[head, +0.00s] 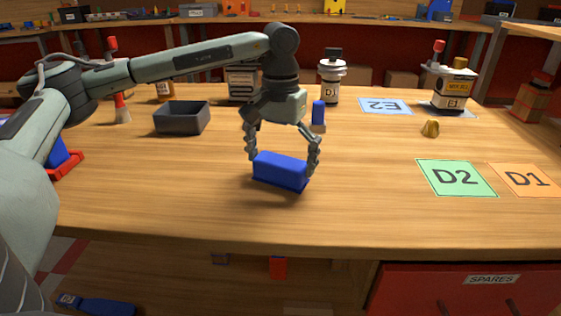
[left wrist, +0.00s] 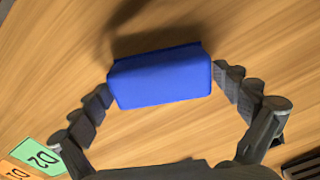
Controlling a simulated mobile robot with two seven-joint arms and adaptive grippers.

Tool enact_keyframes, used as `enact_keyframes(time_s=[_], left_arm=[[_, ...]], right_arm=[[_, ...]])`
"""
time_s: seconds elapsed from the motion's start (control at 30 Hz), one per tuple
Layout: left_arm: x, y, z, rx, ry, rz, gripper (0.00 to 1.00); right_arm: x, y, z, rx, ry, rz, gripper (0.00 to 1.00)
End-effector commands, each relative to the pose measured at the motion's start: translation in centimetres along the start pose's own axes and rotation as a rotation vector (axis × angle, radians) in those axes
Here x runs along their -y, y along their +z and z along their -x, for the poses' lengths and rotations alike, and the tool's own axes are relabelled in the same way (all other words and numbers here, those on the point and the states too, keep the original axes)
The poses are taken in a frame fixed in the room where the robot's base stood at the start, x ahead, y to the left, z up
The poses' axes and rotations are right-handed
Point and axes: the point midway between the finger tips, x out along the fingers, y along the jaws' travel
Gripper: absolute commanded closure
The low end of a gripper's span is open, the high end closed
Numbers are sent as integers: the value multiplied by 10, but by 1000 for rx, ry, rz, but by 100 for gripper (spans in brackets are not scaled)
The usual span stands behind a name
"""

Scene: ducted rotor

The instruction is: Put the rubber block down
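The blue rubber block (head: 280,171) is between the two fingers of my left gripper (head: 281,158), over the front middle of the wooden table. In the left wrist view the block (left wrist: 160,78) lies lengthwise across the gripper (left wrist: 161,80), with a fingertip against each end. The gripper is shut on it. A dark shadow lies on the wood close beside the block; I cannot tell whether its underside touches the table. My right gripper is not in view.
A green D2 card (head: 456,178) and an orange D1 card (head: 528,180) lie to the right. Behind are a dark grey bin (head: 182,118), a small blue upright piece (head: 318,113), a white D1 bottle (head: 331,84) and a brass piece (head: 430,129). Wood around the block is clear.

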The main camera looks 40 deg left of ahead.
Motion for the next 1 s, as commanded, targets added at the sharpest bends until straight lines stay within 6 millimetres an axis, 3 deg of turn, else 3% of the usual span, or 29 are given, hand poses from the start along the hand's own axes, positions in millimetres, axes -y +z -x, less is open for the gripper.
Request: enact_keyframes(time_s=[0.37, 0.8, 1.0], left_arm=[[0, -1, 8, -2, 1, 0, 0], [-1, -1, 97, -3, 1, -2, 0], [-1, 0, 119, -1, 1, -1, 0]], right_arm=[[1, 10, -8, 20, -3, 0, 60], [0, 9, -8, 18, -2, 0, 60], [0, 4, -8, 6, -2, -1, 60]])
